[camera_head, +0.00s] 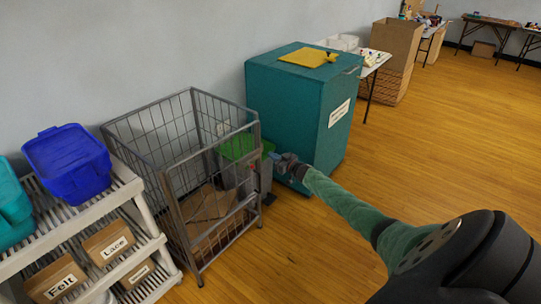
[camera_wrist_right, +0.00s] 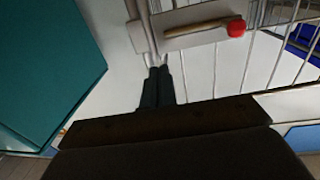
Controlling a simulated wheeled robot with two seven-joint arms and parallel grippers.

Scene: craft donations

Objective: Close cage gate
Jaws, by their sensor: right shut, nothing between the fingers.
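The grey wire cage (camera_head: 192,118) stands on the floor by the wall. Its front side shows a metal frame (camera_head: 172,207) with a large opening and a low bar; I cannot tell how far its gate is shut. My right gripper (camera_head: 279,162) is beside the cage's right front post, shut and empty. In the right wrist view the right gripper's fingers (camera_wrist_right: 157,82) are together, their tips at or close to a grey post. A pale plate (camera_wrist_right: 185,28) with a rod and red knob (camera_wrist_right: 236,28) is just beyond them. My left gripper is not in view.
A teal cabinet (camera_head: 298,95) with a yellow item on top stands right of the cage. A grey bin with a green top (camera_head: 238,148) is partly behind the cage. A white shelf (camera_head: 145,215) with boxes and a blue tub (camera_head: 67,160) stands left. Floor at right is clear.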

